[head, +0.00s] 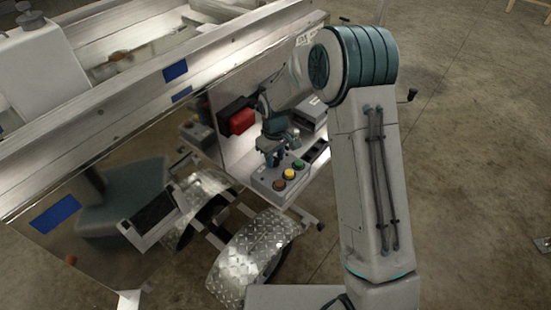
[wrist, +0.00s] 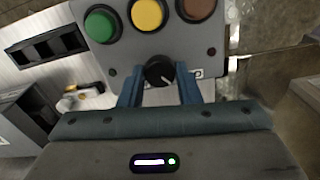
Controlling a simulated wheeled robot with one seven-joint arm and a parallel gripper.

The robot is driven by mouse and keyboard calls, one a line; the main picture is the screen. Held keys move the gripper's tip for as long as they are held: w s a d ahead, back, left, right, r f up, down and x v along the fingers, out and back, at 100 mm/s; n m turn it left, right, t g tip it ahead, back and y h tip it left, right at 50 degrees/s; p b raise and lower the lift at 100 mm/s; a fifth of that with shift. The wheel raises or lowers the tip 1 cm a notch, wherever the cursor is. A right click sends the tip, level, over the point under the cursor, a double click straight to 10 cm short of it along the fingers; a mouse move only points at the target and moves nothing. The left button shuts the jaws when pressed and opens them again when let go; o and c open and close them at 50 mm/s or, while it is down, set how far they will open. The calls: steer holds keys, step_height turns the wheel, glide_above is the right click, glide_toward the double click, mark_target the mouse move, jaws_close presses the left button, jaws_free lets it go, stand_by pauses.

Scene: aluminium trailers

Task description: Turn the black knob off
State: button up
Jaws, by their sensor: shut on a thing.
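The black knob (wrist: 159,71) sits on a grey control box (wrist: 205,58) below a row of round buttons in the wrist view. It is round with a pale pointer mark. My gripper (wrist: 160,88) has its two blue fingers on either side of the knob, shut on it. In the head view my gripper (head: 273,158) reaches down to the left end of the control box (head: 263,182), and the knob is hidden there behind the fingers.
Green (wrist: 101,24), yellow (wrist: 147,12) and brown (wrist: 194,8) buttons sit close to the knob. A red box (head: 241,121) is on the trailer panel beside my arm. A diamond-plate fender (head: 250,255) lies below the control box. Open concrete floor (head: 465,120) is at the right.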

mark_target(275, 160)
steer(key=shift+n, duration=0.7)
steer(key=o, duration=1)
steer(key=shift+c, duration=0.2)
step_height(275, 160, up, 14)
steer(key=shift+b, duration=0.3)
steer(key=shift+s, duration=0.1)
